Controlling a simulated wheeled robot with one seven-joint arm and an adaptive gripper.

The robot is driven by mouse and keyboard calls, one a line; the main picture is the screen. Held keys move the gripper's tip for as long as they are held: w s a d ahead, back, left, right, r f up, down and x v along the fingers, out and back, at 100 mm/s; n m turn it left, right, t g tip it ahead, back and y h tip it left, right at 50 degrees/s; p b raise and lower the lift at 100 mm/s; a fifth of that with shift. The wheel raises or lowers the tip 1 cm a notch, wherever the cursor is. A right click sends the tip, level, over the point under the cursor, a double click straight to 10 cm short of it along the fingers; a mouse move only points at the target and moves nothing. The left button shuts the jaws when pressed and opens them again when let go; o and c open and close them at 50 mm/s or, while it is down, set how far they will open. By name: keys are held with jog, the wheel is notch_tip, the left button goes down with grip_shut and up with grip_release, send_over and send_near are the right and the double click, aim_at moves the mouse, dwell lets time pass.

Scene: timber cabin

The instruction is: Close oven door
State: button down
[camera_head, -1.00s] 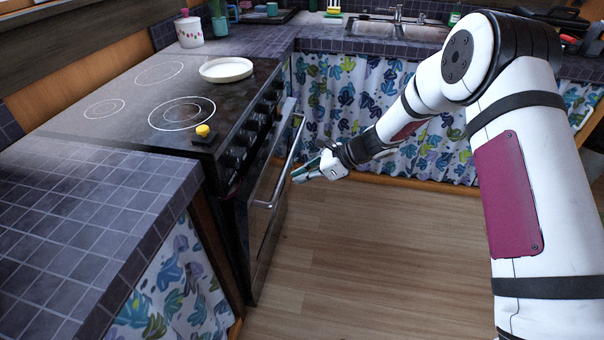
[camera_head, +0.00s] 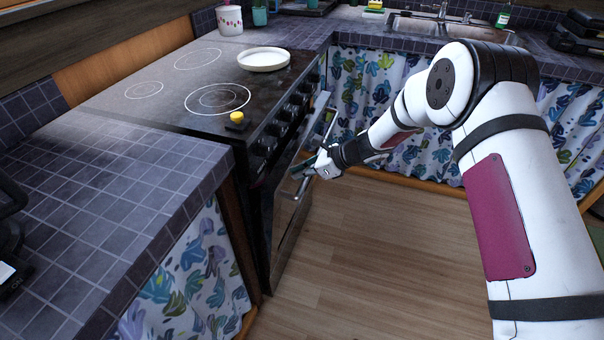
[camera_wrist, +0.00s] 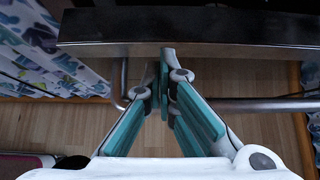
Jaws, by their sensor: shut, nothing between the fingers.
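The black oven door (camera_head: 292,215) is on the front of the stove and appears slightly ajar, tilted out at its top. Its metal handle (camera_head: 318,132) runs along the upper part of the door. My gripper (camera_head: 302,171) is at the door's upper front, overlapping the near part of the handle. In the wrist view, the teal-padded fingers (camera_wrist: 165,58) are shut together and empty. Their tips reach the dark top edge of the door (camera_wrist: 200,30), and the handle (camera_wrist: 265,104) passes below them. I cannot tell whether the tips touch the door.
The stove top (camera_head: 175,85) holds a white plate (camera_head: 263,59) and a small yellow-topped item (camera_head: 237,118). A tiled counter (camera_head: 110,190) borders the stove on the near side. The sink (camera_head: 425,27) is at the back. The wooden floor (camera_head: 360,250) before the oven is clear.

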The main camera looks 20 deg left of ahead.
jog(key=shift+a, duration=0.1)
jog(key=a, duration=0.1)
jog(key=a+b, duration=0.1)
jog(key=a, duration=0.1)
jog(key=shift+a+r, duration=0.25)
jog(key=shift+a, duration=0.1)
jog(key=shift+d, duration=0.1)
jog(key=d, duration=0.4)
jog(key=shift+d+r, duration=0.35)
jog(key=shift+d, duration=0.05)
jog(key=r+v, duration=0.1)
jog(key=v, duration=0.7)
jog(key=y+b, duration=0.5)
jog(key=b, duration=0.2)
send_near(297, 153)
jog(key=x, duration=0.3)
jog(key=b+x, duration=0.1)
jog(key=x, duration=0.2)
jog(key=b+x, duration=0.1)
jog(key=x, duration=0.2)
jog(key=shift+w+f, duration=0.25)
jog(key=shift+f, duration=0.15)
jog(key=shift+a, duration=0.5)
